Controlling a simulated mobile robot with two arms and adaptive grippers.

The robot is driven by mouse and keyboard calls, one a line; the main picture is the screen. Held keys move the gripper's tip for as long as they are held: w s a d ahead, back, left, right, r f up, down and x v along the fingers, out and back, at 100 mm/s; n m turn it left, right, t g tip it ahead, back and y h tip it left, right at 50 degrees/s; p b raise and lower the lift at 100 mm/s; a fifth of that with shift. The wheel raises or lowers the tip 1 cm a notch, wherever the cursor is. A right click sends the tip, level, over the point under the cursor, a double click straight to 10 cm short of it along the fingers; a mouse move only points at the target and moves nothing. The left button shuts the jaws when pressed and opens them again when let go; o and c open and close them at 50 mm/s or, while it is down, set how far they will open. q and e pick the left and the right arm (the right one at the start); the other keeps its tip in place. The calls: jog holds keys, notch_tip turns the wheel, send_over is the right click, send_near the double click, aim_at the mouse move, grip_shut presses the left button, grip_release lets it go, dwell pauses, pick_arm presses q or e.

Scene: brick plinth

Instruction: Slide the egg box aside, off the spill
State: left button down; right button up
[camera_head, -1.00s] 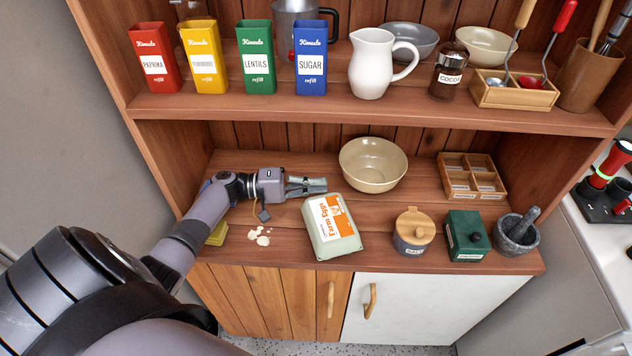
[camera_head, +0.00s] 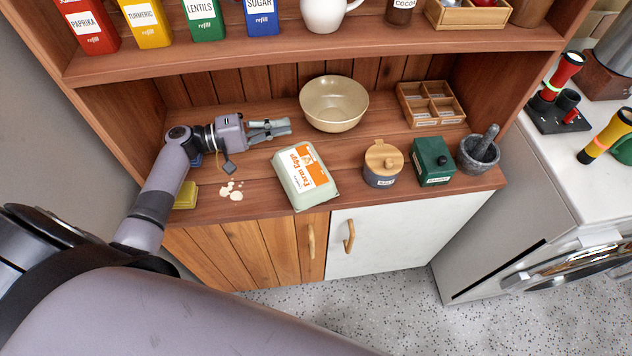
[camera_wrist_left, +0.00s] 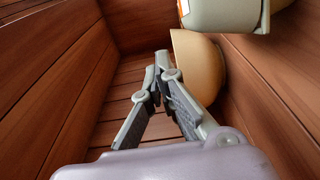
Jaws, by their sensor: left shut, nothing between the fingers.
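The egg box (camera_head: 303,180), pale grey-green with an orange and white label, lies on the lower shelf near its front edge. Its edge also shows at the top of the left wrist view (camera_wrist_left: 228,14). The cream spill (camera_head: 231,190) is on the wood left of the box, with bare wood between them. My left gripper (camera_head: 288,127) is shut and empty, behind and slightly left of the box, pointing right toward the bowl; its closed fingers also show in the left wrist view (camera_wrist_left: 161,70). It does not appear to touch the box. My right gripper is out of view.
A beige bowl (camera_head: 334,104) stands behind the box. A lidded jar (camera_head: 383,164), a green tin (camera_head: 432,162) and a mortar (camera_head: 478,153) stand to the right. A yellow sponge (camera_head: 186,195) lies left of the spill. A gap separates box and jar.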

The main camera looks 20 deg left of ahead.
pick_arm(q)
jog(key=s+d, duration=0.1)
jog(key=s+d+r, duration=0.1)
jog(key=d, duration=0.1)
jog(key=s+d+r, duration=0.1)
jog(key=d, duration=0.1)
jog(key=shift+s, duration=0.15)
jog(key=b, duration=0.2)
send_over(324, 186)
jog(key=s+d, duration=0.1)
jog(key=s, duration=0.2)
jog(key=shift+s+d+r, duration=0.1)
jog(key=shift+s+d, duration=0.3)
jog(key=shift+d, duration=0.05)
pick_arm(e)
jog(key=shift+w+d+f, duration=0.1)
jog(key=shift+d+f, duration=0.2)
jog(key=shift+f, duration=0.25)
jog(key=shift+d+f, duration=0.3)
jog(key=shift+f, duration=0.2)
